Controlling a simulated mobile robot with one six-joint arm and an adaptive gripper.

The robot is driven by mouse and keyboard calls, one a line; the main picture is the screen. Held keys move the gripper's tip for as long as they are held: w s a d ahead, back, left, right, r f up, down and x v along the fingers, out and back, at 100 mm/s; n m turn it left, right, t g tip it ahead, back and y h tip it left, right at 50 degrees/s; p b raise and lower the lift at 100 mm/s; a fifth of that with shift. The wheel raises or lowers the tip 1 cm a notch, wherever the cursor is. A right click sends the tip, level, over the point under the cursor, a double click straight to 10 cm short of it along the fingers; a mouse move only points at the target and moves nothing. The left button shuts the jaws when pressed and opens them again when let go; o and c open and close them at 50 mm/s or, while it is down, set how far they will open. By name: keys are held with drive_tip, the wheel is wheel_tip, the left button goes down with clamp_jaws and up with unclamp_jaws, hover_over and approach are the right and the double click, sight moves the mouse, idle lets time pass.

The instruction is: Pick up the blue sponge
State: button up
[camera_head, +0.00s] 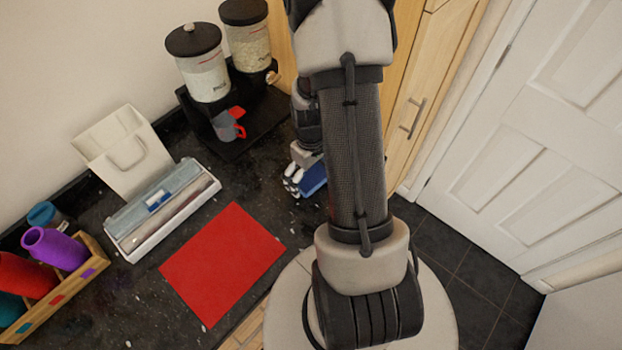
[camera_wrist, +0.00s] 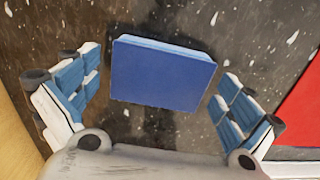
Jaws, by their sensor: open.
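The blue sponge (camera_wrist: 162,74) is a flat rectangular block with a lighter blue edge. It lies on the dark speckled counter in the wrist view, between and slightly ahead of the fingers of my gripper (camera_wrist: 158,98). My gripper is open, with a finger on each side of the sponge and a gap showing on both sides. In the head view, part of the sponge (camera_head: 314,179) shows beside my gripper (camera_head: 295,178), and my arm hides the rest.
A red mat (camera_head: 223,263) lies on the counter to the left of the sponge. A black stand holds two lidded canisters (camera_head: 200,68) and a grey and red cup (camera_head: 227,127).

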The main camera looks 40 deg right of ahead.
drive_tip(key=shift+r, duration=0.1)
drive_tip(key=c, duration=0.9)
drive_tip(key=shift+r, duration=0.1)
wheel_tip(320, 180, up, 20)
drive_tip(key=p, duration=0.4)
drive_tip(key=shift+p, duration=0.4)
